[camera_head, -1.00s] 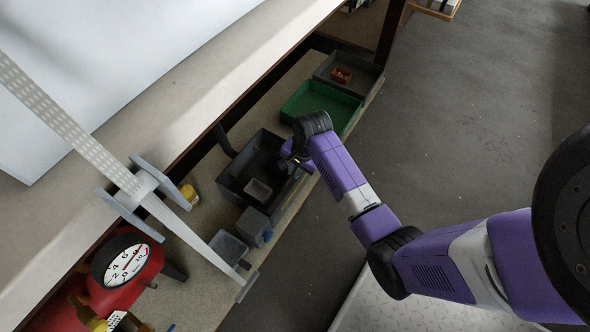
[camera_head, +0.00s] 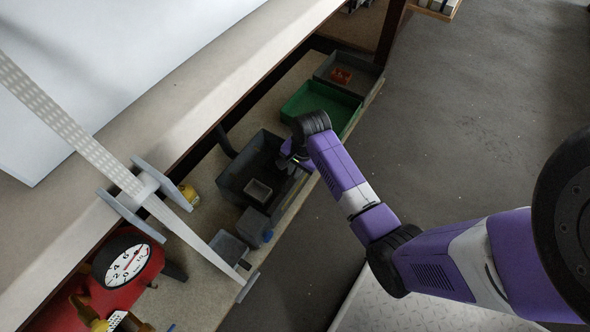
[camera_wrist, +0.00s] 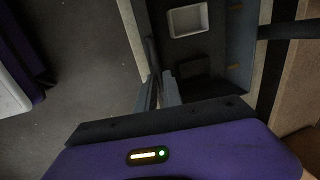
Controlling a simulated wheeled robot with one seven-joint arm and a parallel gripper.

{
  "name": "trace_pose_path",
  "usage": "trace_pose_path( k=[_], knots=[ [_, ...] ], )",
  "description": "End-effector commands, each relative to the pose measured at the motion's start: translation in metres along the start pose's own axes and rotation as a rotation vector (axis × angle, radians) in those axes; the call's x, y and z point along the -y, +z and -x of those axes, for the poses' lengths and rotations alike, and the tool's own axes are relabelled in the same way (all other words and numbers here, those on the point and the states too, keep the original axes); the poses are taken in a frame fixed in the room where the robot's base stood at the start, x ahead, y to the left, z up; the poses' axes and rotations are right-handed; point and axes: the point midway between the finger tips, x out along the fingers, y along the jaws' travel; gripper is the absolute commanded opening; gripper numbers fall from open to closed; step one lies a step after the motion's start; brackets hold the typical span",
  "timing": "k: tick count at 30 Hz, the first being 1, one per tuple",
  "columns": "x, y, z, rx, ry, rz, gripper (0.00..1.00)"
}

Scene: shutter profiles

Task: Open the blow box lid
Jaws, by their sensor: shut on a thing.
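The dark grey blow box (camera_head: 232,183) stands on the lower shelf, and a small light grey tray (camera_head: 258,190) shows inside it. The box also fills the upper middle of the wrist view (camera_wrist: 222,42), with the tray (camera_wrist: 187,20) in it. My gripper (camera_head: 288,160) is at the box's right side, with its fingertips partly hidden by my wrist. In the wrist view my gripper (camera_wrist: 160,78) is shut on a thin edge at the box's near side, which appears to be the lid's. The lid's outline and angle are hard to make out.
A green tray (camera_head: 296,100) and a grey bin with an orange-red part (camera_head: 340,76) lie farther along the shelf. Small grey containers (camera_head: 229,246), a red gauge tank (camera_head: 128,270) and a pale profile (camera_head: 88,145) are nearer. The floor to the right is open.

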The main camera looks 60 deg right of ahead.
Motion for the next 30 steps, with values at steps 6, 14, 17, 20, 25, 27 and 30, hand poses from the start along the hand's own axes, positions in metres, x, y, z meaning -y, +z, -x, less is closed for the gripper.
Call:
trace_pose_path(
  k=[6, 14, 17, 20, 25, 27, 30],
  knots=[
    [0.01, 0.001, 0.022, 0.001, 0.068, 0.004, 0.0],
    [0.032, 0.001, 0.053, 0.002, 0.122, 0.003, 0.0],
    [0.044, 0.001, 0.065, 0.002, 0.119, 0.004, 0.0],
    [0.058, 0.001, 0.076, 0.0, 0.114, 0.004, 0.0],
    [0.082, 0.001, 0.091, 0.0, 0.109, 0.006, 0.0],
    [0.09, 0.002, 0.096, 0.001, 0.109, 0.006, 0.0],
    [0.1, 0.001, 0.101, 0.001, 0.11, 0.005, 0.0]
  ],
)
